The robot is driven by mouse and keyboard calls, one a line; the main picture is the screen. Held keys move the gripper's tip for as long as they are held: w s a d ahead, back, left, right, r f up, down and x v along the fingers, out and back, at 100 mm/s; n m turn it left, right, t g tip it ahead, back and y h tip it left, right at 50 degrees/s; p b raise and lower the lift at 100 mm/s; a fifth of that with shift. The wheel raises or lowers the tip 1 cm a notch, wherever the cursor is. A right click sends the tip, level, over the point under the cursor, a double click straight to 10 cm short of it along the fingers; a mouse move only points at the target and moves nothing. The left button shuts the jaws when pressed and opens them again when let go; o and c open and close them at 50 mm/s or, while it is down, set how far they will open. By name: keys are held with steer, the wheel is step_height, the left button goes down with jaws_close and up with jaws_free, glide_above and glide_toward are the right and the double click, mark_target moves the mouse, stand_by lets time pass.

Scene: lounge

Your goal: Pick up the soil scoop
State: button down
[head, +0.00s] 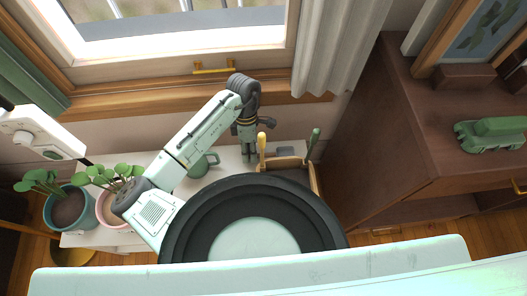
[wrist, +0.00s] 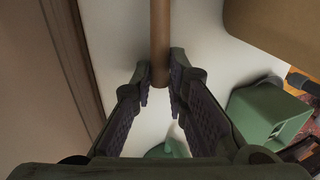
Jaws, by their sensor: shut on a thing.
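My gripper (head: 248,155) is low over the white shelf by the window, just left of the wooden caddy. In the wrist view, the fingers (wrist: 160,88) are closed on both sides of the end of a brown round handle, which I take to be the soil scoop (wrist: 160,40). The handle runs up out of that picture, and its scoop end is not visible. In the head view I cannot make out the scoop at the gripper.
The caddy (head: 314,182) holds yellow-handled and green-handled tools. A green mug (head: 204,166) stands left of the gripper. Potted plants (head: 68,209) stand at the left end of the shelf (head: 82,240). A wooden cabinet (head: 365,145) is at right. The curtain (head: 335,50) hangs behind.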

step_height(320, 180, up, 18)
steer(key=p, duration=0.2)
steer(key=shift+p, duration=0.4)
